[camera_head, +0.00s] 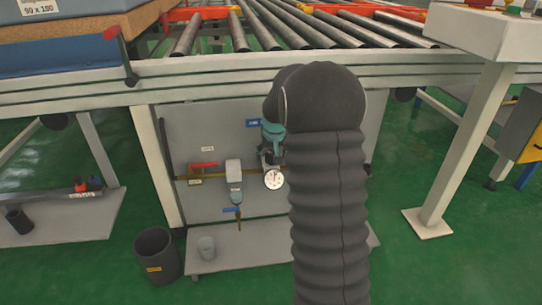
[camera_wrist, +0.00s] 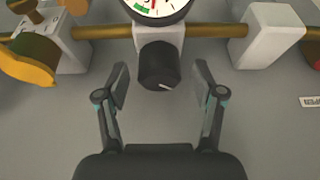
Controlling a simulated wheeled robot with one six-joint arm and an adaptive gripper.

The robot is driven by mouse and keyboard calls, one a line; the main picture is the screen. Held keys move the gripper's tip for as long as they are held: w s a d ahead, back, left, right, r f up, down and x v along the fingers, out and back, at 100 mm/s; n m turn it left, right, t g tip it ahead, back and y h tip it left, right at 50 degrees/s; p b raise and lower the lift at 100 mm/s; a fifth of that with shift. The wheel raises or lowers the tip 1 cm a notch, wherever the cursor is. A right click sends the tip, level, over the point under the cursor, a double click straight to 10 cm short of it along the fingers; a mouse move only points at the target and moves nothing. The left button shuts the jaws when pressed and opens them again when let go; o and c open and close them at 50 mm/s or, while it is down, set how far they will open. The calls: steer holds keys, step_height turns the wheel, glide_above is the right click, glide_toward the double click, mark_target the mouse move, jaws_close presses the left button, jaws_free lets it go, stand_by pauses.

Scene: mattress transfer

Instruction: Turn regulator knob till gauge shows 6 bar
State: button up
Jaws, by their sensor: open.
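The regulator knob (camera_wrist: 158,68) is a dark round knob with a pale pointer line, in the upper middle of the wrist view, below the gauge. The gauge (camera_wrist: 158,8) has a white face with a green band and is cut off by the top edge; its reading cannot be told. It also shows whole but small in the head view (camera_head: 273,179). My gripper (camera_wrist: 162,88) is open, with one finger on each side of the knob and slightly short of it, apart from it.
A brass pipe (camera_wrist: 205,31) runs across the panel with white blocks on it. A yellow-orange handle (camera_wrist: 28,68) is at the left in the wrist view. In the head view, a roller conveyor (camera_head: 300,65) is above the panel (camera_head: 180,140), and a dark bin (camera_head: 157,256) stands at lower left.

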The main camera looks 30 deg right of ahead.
steer(key=shift+w+f, duration=0.1)
steer(key=shift+f, duration=0.1)
steer(key=c, duration=1.1)
steer(key=shift+c, duration=0.2)
steer(key=shift+m+h, duration=0.5)
steer(key=shift+m, duration=1)
